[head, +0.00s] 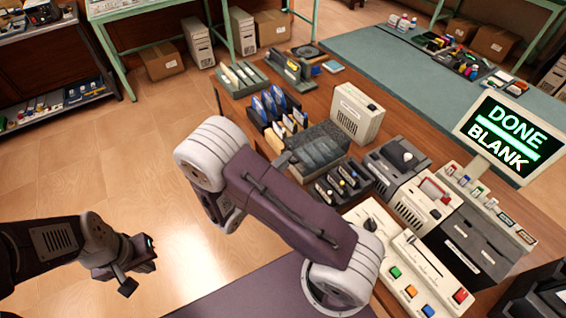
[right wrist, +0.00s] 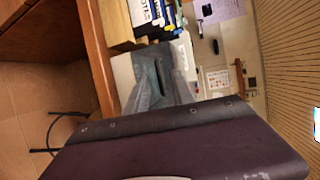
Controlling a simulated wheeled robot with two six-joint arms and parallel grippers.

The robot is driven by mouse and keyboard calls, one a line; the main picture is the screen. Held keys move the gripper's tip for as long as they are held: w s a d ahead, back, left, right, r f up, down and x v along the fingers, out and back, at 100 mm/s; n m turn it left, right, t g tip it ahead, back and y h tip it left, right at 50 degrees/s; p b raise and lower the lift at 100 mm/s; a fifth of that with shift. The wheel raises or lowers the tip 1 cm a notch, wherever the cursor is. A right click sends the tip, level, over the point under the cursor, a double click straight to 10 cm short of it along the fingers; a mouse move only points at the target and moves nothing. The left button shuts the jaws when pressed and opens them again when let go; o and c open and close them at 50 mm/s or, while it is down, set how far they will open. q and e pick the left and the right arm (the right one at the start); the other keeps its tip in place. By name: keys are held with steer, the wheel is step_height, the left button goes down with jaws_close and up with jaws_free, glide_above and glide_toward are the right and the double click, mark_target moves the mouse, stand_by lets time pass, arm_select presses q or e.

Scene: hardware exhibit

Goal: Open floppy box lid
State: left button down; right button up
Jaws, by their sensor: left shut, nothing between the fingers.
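A smoky grey box (head: 318,146), which looks like the floppy box, stands on the wooden table in the head view. Its lid looks down over it, but my arm hides its near left side. A small dark part, possibly of my right gripper (head: 283,160), shows beside the box behind my purple arm link. I cannot tell whether it touches the lid. In the right wrist view a grey slotted shape (right wrist: 160,80) shows beyond my purple link; I cannot tell what it is. My left gripper (head: 125,278) is shut and empty, over the floor at the left, away from the table.
Racks of blue disks (head: 272,104) stand behind the box. A beige drive (head: 356,112) stands behind it to the right. A small dark rack (head: 342,186) and beige units (head: 424,204) fill the table's right side. A screen (head: 510,138) reads DONE BLANK. The left floor is clear.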

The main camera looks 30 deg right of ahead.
jaws_close()
stand_by(1.3)
